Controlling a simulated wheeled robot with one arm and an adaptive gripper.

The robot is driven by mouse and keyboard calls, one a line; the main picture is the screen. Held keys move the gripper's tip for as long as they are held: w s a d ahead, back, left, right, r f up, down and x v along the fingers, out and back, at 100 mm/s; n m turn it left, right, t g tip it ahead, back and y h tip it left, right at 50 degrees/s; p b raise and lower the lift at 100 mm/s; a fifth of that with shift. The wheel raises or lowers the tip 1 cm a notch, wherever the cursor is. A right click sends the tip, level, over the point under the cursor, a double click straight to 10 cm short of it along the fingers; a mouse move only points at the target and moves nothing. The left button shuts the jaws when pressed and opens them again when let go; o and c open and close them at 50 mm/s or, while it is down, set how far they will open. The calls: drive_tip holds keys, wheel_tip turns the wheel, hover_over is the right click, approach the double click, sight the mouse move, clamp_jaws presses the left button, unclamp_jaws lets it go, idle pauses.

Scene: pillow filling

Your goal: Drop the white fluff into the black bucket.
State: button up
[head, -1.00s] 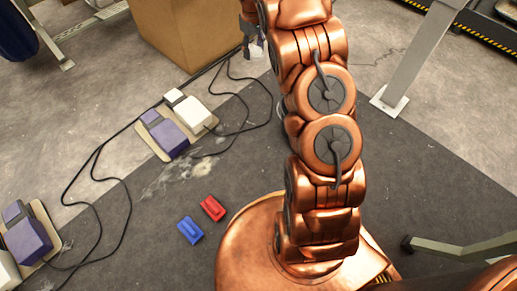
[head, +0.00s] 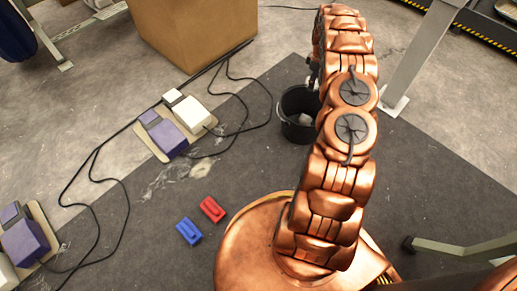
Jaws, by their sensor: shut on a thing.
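The black bucket (head: 284,124) stands upright on the dark mat, just left of my arm, which covers its right side. A pale lump of white fluff (head: 304,119) shows within the bucket's opening. My gripper (head: 312,80) is beside the arm's far links, above the bucket's far right rim in the picture. It is small and partly hidden by the arm. It is shut on what seems to be white fluff, but its fingertips and the held piece are hard to make out.
A cardboard box (head: 190,35) stands at the back. Purple and white devices (head: 170,138) with black cables lie left of the bucket. A red block (head: 212,209) and a blue block (head: 189,231) lie near my base. A grey metal leg (head: 425,50) stands at the right.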

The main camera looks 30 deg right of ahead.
wheel_tip(320, 180, down, 6)
drive_tip(key=shift+r+b, duration=0.1)
drive_tip(key=shift+b, duration=1.05)
drive_tip(key=o, duration=0.8)
drive_tip(key=shift+o, duration=0.2)
drive_tip(key=shift+r, duration=0.2)
wheel_tip(320, 180, up, 12)
drive_tip(key=shift+f, duration=0.25)
drive_tip(key=shift+r, duration=0.1)
